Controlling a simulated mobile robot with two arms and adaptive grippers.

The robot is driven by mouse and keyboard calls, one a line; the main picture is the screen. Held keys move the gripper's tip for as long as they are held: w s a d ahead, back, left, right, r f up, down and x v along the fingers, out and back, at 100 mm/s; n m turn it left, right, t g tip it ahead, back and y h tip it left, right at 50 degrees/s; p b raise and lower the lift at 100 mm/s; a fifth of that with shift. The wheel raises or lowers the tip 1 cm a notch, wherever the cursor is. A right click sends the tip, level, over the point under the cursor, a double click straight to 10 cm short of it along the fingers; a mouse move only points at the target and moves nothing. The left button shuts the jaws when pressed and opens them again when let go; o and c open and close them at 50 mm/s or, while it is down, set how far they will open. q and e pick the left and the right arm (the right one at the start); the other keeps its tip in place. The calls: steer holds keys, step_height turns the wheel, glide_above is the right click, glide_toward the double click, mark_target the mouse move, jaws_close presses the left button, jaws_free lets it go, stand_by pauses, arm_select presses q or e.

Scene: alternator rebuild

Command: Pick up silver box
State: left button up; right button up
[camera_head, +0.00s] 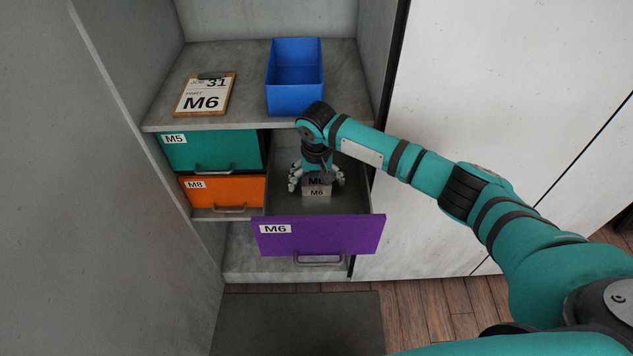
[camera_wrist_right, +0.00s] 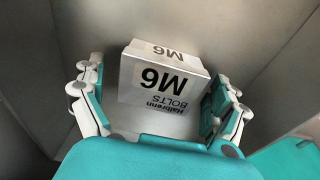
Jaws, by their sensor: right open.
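The silver box (camera_head: 317,191) marked M6 sits inside the pulled-out purple M6 drawer (camera_head: 345,240). In the right wrist view the silver box (camera_wrist_right: 160,85) reads "Halbrenn BOLTS M6", upside down. My right gripper (camera_head: 316,182) reaches down into the drawer over the box. Its fingers (camera_wrist_right: 158,105) are open, one on each side of the box. The left finger stands apart from the box; the right one is close to it, and I cannot tell whether it touches. My left gripper is not in view.
A blue open bin (camera_head: 293,108) and a clipboard (camera_head: 204,95) reading 31 and M6 stand on the shelf above (camera_head: 240,122). Closed teal M5 (camera_head: 235,152) and orange M8 (camera_head: 240,191) drawers are left of the open drawer. Cabinet walls flank the shelf.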

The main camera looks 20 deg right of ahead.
steer(key=shift+r, duration=0.1)
steer(key=c, duration=1.6)
steer(key=shift+o, duration=0.2)
